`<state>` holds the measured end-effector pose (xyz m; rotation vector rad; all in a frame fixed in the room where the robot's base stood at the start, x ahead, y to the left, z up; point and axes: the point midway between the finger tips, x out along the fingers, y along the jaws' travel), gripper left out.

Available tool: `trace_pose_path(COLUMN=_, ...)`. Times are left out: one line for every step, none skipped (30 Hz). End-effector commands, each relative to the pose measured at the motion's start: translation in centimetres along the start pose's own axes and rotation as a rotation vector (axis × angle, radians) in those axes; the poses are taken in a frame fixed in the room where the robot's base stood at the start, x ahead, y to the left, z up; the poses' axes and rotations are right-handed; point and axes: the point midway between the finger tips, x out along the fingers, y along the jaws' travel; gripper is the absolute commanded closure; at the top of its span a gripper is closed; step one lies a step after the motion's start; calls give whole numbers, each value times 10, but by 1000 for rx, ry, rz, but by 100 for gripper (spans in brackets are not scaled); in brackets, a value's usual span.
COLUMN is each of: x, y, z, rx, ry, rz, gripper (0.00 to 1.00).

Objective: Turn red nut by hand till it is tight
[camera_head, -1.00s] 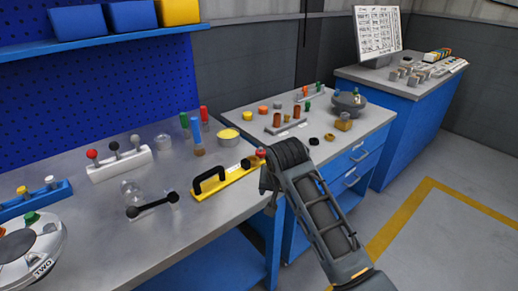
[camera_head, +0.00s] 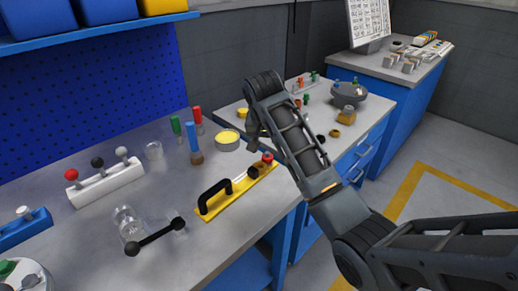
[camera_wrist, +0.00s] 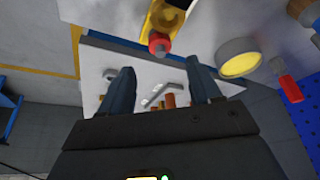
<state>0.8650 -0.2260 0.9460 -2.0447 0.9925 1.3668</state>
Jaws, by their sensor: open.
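A red cap-like piece (camera_head: 267,157), perhaps the red nut, sits at the far right end of a yellow fixture (camera_head: 222,204) on the near bench. It also shows in the wrist view (camera_wrist: 159,43), just beyond the gap between my fingers. My gripper (camera_head: 253,133) hangs above and slightly left of the red piece, partly hidden by my wrist. In the wrist view my gripper (camera_wrist: 162,75) has its two fingers wide apart with nothing between them. The red piece's thread and seating cannot be made out.
The yellow fixture has a black handle (camera_head: 214,197). A yellow-topped round tin (camera_head: 227,140) and red, green and blue upright cylinders stand close by. A second bench with a grey flanged part (camera_head: 349,95) lies behind.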

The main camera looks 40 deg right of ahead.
Motion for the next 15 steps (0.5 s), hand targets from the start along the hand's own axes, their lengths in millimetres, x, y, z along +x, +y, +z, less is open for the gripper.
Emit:
trace_pose_path(x=3, y=1, z=0, rx=1, ry=-2, rz=2, gripper=37)
trace_pose_path(x=5, y=1, z=0, rx=1, ry=-2, rz=2, gripper=37)
trace_pose_path(x=10, y=1, z=0, rx=1, ry=-2, rz=2, gripper=37)
trace_pose_path(x=14, y=1, z=0, rx=1, ry=-3, rz=2, gripper=37)
trace_pose_path(x=18, y=1, z=0, rx=1, ry=-4, rz=3, gripper=37)
trace_pose_path(x=24, y=1, z=1, rx=1, ry=-3, rz=3, gripper=37)
trace_pose_path(x=29, y=1, z=1, rx=1, ry=-4, rz=3, gripper=37)
trace_pose_path(x=34, y=1, z=0, rx=1, ry=-3, rz=3, gripper=37)
trace_pose_path(x=40, y=1, z=1, rx=1, ry=-4, rz=4, gripper=37)
trace_pose_path(x=45, y=1, z=0, rx=1, ry=-3, rz=3, gripper=37)
trace_pose_path(x=49, y=1, z=1, rx=0, ry=-3, rz=3, gripper=37)
trace_pose_path(x=54, y=1, z=1, rx=0, ry=-3, rz=2, gripper=37)
trace_pose_path(x=58, y=1, z=1, rx=0, ry=-3, rz=2, gripper=37)
trace_pose_path(x=62, y=1, z=1, rx=0, ry=-3, rz=2, gripper=37)
trace_pose_path(x=66, y=0, z=0, rx=-1, ry=-2, rz=1, gripper=37)
